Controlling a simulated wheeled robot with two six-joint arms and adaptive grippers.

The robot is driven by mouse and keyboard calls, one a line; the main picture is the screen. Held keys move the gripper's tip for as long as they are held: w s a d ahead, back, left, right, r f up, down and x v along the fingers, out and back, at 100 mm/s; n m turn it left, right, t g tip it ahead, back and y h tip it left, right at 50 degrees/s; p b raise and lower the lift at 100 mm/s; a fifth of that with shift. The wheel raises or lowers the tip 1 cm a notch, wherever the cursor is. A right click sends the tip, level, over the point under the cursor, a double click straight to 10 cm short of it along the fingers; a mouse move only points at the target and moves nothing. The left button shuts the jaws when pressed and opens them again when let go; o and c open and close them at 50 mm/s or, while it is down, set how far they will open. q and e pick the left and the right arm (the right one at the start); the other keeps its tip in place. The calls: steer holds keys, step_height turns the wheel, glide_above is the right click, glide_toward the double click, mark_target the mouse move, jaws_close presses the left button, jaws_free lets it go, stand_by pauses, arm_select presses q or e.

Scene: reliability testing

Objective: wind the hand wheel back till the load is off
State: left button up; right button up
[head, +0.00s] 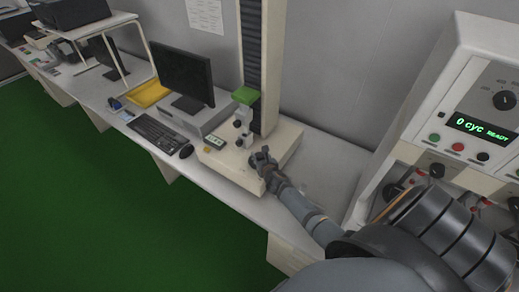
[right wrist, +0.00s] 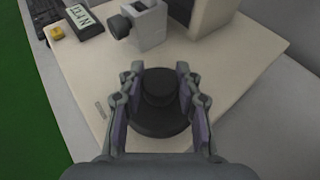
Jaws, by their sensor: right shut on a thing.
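The hand wheel (right wrist: 158,118) is a black, round, stepped knob on the flat cream base of a test stand (head: 228,168). My right gripper (right wrist: 158,72) has one finger on each side of the wheel's raised hub and is shut on it. In the head view my right gripper (head: 262,158) is at the front right of the base and largely hides the wheel. Behind it stand a grey fixture (head: 243,130) and a green block (head: 245,95) by the dark column. A small display (right wrist: 82,16) is on the base; its reading is unclear. My left gripper is out of view.
A monitor (head: 182,72), keyboard (head: 158,134) and mouse (head: 186,151) are left of the stand. At right, a cream machine with a panel (head: 480,128) reads "0 cyc READY". Some bare bench lies right of the stand.

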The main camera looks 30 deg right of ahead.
steer(key=shift+d+r+n+y+p, duration=0.1)
steer(key=shift+r+n+y+p, duration=0.3)
steer(key=shift+n+y+p, duration=0.6)
steer(key=shift+f+t+y+p, duration=0.15)
steer(key=shift+t+y+p, duration=0.15)
steer(key=shift+y+p, duration=0.2)
steer(key=shift+w+f+n+y+b, duration=0.1)
steer(key=shift+f+n+y+b, duration=0.15)
steer(key=shift+n+y+b, duration=0.45)
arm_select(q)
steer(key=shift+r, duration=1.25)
arm_select(e)
steer(key=shift+n+y, duration=1)
arm_select(q)
steer(key=shift+b, duration=0.3)
arm_select(e)
steer(key=shift+r, duration=0.1)
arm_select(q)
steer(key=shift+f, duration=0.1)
arm_select(e)
steer(key=o, duration=1.2)
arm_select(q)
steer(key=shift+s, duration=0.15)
arm_select(e)
steer(key=shift+s, duration=0.2)
